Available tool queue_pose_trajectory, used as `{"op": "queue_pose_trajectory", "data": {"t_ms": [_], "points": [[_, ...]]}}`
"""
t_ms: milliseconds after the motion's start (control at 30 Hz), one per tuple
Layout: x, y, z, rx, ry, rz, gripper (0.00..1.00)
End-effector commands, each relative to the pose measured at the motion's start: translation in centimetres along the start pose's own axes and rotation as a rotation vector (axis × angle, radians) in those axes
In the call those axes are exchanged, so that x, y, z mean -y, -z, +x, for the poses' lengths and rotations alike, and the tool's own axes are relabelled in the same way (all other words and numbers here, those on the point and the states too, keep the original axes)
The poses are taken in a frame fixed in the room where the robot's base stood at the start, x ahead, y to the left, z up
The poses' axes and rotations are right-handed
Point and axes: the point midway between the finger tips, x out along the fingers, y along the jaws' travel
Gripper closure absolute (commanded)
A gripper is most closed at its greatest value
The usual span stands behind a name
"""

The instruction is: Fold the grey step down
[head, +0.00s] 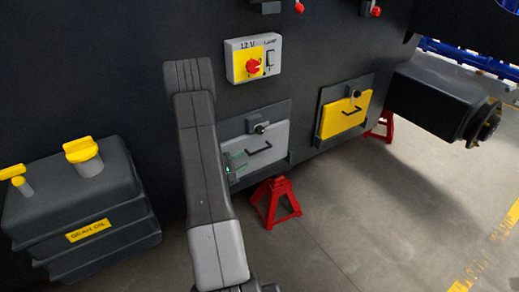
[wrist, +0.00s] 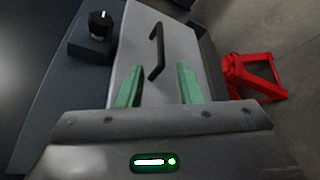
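The grey step (head: 258,150) is a flat grey panel standing folded up against the dark chassis, in the middle of the head view. It carries a black bar handle (head: 261,149) and has a black knob (head: 261,128) above it. In the wrist view the grey step (wrist: 185,35) lies straight ahead, with its handle (wrist: 156,50) between and beyond my fingertips. My gripper (wrist: 158,78) is open, its two green fingers apart with nothing between them. In the head view my arm hides the left part of the step and most of my gripper (head: 230,168).
A yellow step (head: 340,118) with its own knob is to the right. A red jack stand (head: 275,200) stands below the grey step. A switch box (head: 253,59) is above. A gear oil tank (head: 85,210) is at left. Open floor lies at front right.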

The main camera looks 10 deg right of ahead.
Motion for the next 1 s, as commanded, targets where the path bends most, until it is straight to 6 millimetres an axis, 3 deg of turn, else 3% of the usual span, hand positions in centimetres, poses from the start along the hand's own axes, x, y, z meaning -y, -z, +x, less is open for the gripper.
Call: {"op": "queue_pose_trajectory", "data": {"t_ms": [300,500,700,1000], "points": [[0.1,-0.2,7.0,0.005,0.003,0.001,0.67],[0.0,-0.2,10.1,0.003,0.002,0.001,0.67],[0.1,-0.1,11.5,0.002,0.003,-0.001,0.67],[0.1,-0.1,11.6,0.001,0.003,-0.001,0.69]]}}
